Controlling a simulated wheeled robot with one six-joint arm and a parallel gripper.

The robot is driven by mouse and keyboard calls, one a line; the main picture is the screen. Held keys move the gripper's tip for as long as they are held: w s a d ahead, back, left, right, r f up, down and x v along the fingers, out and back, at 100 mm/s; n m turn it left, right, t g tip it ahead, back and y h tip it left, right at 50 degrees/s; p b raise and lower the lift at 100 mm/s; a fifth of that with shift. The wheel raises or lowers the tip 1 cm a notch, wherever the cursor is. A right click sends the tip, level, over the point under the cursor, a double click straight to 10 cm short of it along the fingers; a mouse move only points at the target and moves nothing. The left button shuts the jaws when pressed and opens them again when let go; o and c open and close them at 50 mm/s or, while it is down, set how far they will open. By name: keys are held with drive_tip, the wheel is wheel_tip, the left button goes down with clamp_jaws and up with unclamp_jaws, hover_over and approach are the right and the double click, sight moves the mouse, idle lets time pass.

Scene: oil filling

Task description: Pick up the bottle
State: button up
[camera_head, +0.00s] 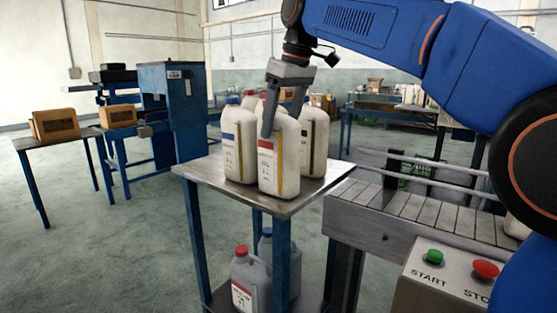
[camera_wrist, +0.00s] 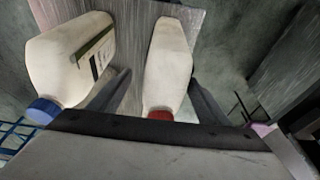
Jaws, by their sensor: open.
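Several white bottles stand upright on a small metal-topped table (camera_head: 306,200) in the head view. The front bottle (camera_head: 279,160) has a red-and-white label and its top is partly hidden by my gripper. A bottle with a blue cap (camera_head: 238,145) stands to its left, and another white bottle (camera_head: 315,135) stands behind right. My gripper (camera_head: 270,128) points down at the front bottle's top, open. In the wrist view, a red-capped bottle (camera_wrist: 168,65) lies between the two fingers of my gripper (camera_wrist: 157,95). A blue-capped bottle (camera_wrist: 72,62) is outside the left finger.
A roller conveyor (camera_head: 420,205) and a START/STOP button box (camera_head: 450,280) are right of the table. Grey jugs (camera_head: 250,275) stand on the lower shelf. A blue machine (camera_head: 172,110) and a table with cardboard boxes (camera_head: 55,124) are at left. Floor at left is clear.

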sight(275, 140)
drive_tip(key=shift+s+a+x, duration=0.1)
drive_tip(key=shift+x, duration=1.1)
drive_tip(key=shift+s+a+x, duration=0.1)
drive_tip(key=shift+x, duration=1.1)
clamp_jaws()
